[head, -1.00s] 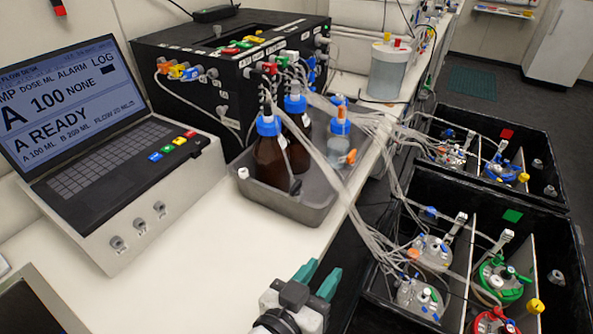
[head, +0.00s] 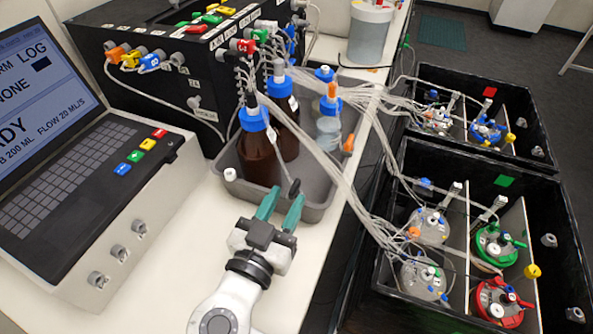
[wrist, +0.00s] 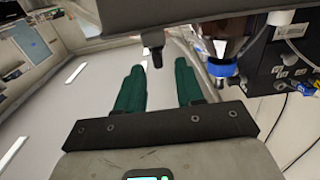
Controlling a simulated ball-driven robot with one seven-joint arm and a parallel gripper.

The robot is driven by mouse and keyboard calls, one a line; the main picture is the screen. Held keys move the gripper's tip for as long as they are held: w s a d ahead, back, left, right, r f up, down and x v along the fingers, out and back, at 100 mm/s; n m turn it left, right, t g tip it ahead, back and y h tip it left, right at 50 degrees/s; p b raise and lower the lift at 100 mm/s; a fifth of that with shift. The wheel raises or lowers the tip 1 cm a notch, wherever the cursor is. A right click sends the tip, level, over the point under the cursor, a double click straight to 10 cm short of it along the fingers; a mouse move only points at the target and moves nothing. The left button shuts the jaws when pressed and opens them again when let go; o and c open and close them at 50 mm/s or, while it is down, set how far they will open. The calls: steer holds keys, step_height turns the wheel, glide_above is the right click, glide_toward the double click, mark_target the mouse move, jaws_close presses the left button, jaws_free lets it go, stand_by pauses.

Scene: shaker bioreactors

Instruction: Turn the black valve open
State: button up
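A small black piece that looks like the black valve (head: 294,187) sits at the end of a clear tube, at the near side of the grey tray. In the wrist view a dark knob-like piece (wrist: 152,58) hangs just beyond my fingertips, between their lines; it is probably the same valve. My gripper (head: 281,207) has green fingers, spread apart with nothing between them. It is just in front of the tray's near edge and close to the valve, apart from it as far as I can tell. The valve's handle position is too small to tell.
The grey tray (head: 314,213) holds brown bottles (head: 258,158) with blue caps and a clear bottle. A laptop-like console (head: 95,195) stands left. Black bins (head: 404,150) with tubed vessels lie right, below the bench edge. Many tubes hang across the tray's right side.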

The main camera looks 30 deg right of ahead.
mark_target(298, 178)
steer(key=shift+p+x, duration=0.65)
steer(key=shift+x, duration=2.55)
steer(key=shift+c, duration=0.5)
jaws_close()
